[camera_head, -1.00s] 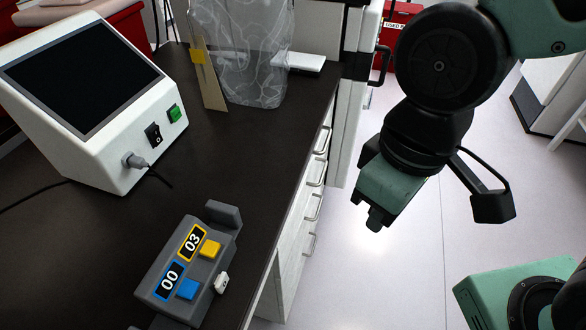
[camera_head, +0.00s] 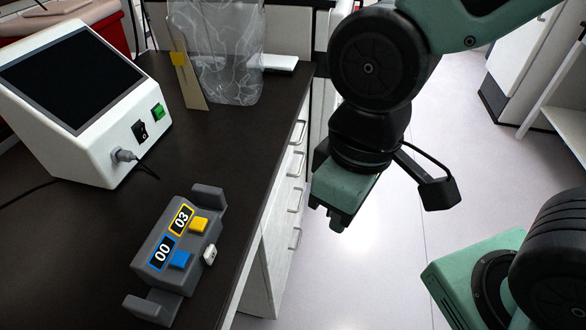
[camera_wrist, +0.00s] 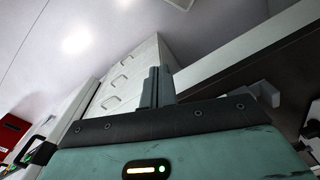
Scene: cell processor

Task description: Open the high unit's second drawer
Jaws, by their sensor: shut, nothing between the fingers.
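A white drawer unit (camera_head: 270,262) stands under the dark bench, with several metal bar handles in a column on its front; its drawers look shut. From the top, the second handle (camera_head: 298,164) lies to the left of my gripper (camera_head: 336,222). My gripper points down in front of the unit, shut and empty, apart from the handles. In the wrist view its fingers (camera_wrist: 157,86) are together, with the drawer unit (camera_wrist: 148,58) and its handles (camera_wrist: 120,82) beyond them to the left. I cannot tell whether this is the task's high unit.
The dark benchtop (camera_head: 110,215) carries a white screen device (camera_head: 120,150), a grey counter box (camera_head: 155,240) with yellow and blue buttons, and a clear bag (camera_head: 228,60). Its edge runs close to my arm. The pale floor (camera_head: 400,270) right of the drawers is clear.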

